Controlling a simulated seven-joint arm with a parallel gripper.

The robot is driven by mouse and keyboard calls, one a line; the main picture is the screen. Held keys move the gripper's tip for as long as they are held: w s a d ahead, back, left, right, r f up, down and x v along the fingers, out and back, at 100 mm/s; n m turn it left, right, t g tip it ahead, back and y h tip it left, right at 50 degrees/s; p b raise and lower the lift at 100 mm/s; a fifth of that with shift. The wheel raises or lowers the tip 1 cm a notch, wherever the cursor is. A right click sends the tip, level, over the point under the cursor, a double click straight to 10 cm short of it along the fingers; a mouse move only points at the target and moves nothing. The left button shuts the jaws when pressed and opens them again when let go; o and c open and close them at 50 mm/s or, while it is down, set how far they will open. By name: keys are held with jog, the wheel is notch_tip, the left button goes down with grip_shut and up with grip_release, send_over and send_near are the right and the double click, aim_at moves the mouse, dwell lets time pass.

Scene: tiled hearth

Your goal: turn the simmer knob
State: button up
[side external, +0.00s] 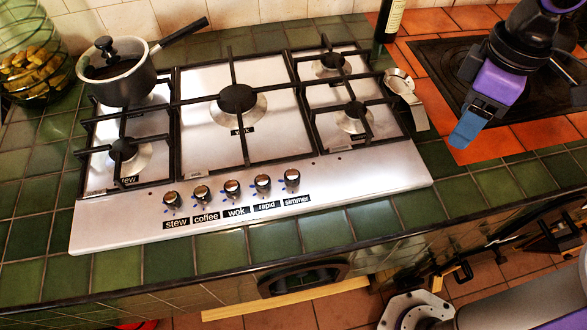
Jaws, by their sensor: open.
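The simmer knob (292,180) is the rightmost of a row of several dark-topped metal knobs on the front of the steel hob (390,172). Its black "simmer" label (296,199) lies just below it. Small blue marks show beside the knobs. My gripper (466,132), purple and black with a blue fingertip, is at the upper right, over the orange tiles. It is well to the right of the simmer knob and touches nothing that I can see. It is open and empty; one finger mostly hides the other.
A lidded pan (122,80) stands on the hob's back left, handle pointing right. A shiny metal utensil (404,90) lies right of the hob. Green tiles before the hob are clear.

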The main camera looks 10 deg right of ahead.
jog(key=w+a+f+m, duration=0.1)
jog(key=w+a+m, duration=0.35)
jog(key=a, duration=0.75)
jog(key=m, duration=0.2)
send_near(292, 173)
jog(key=shift+n, duration=0.25)
notch_tip(292, 173, down, 10)
jog(key=shift+a+r, duration=0.1)
jog(key=shift+r, duration=0.1)
jog(key=c, duration=1)
